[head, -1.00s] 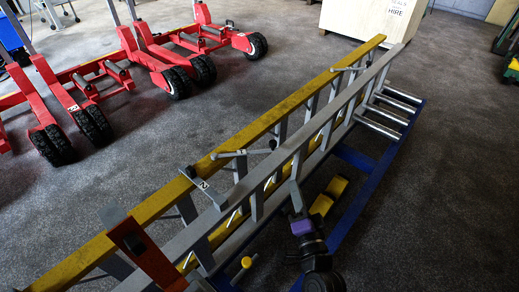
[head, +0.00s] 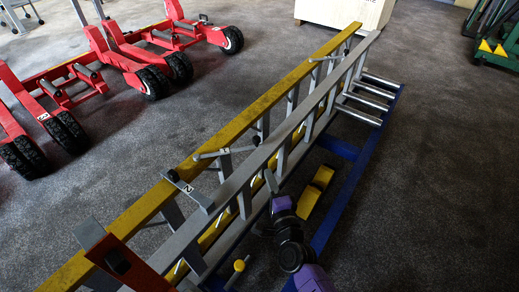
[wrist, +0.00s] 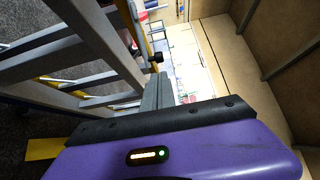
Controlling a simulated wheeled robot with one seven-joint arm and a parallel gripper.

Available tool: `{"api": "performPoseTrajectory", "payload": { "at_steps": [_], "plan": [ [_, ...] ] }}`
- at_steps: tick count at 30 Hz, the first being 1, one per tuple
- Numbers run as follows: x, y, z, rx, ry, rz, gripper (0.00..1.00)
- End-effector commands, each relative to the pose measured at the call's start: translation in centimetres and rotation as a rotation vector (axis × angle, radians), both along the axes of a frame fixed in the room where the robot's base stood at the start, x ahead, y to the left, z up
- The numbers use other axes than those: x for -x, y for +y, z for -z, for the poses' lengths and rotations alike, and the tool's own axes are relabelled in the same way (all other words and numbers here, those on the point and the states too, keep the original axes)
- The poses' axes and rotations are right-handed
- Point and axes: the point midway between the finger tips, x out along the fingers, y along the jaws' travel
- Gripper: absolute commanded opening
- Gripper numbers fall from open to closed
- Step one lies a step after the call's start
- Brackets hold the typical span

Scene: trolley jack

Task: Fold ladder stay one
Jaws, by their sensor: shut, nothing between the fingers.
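Stay one (head: 224,152), a thin grey bar with a label reading 1, lies across the top between the yellow rail (head: 140,217) and the grey ladder (head: 262,155) in the head view. Stay two (head: 188,189), labelled 2, is nearer and slants from the yellow rail over the grey one. My gripper (head: 271,181) is shut and empty, on the right side of the grey ladder and apart from stay one. In the wrist view the grey fingers (wrist: 151,94) extend beyond the purple body, beside the ladder rails (wrist: 100,40). I cannot pick out stay one there.
The ladders rest on a blue trolley frame (head: 345,205) with grey rollers (head: 365,100). A yellow block (head: 313,193) and a yellow knob (head: 239,266) are near my arm. Red wheeled jacks (head: 150,60) stand at left, a wooden crate (head: 345,14) behind.

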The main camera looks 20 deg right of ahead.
Motion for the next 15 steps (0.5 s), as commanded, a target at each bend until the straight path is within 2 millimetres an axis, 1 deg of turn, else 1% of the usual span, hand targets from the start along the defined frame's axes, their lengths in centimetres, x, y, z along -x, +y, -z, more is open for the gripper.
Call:
{"api": "performPoseTrajectory", "payload": {
  "at_steps": [1,9,15],
  "plan": [
    [-1.0,0.0,0.1,-0.002,-0.003,0.001,0.0],
    [-6.2,-0.4,0.3,-0.001,-0.004,0.002,0.0],
    [-9.7,-0.7,0.3,-0.001,-0.003,0.001,0.0]
  ]
}}
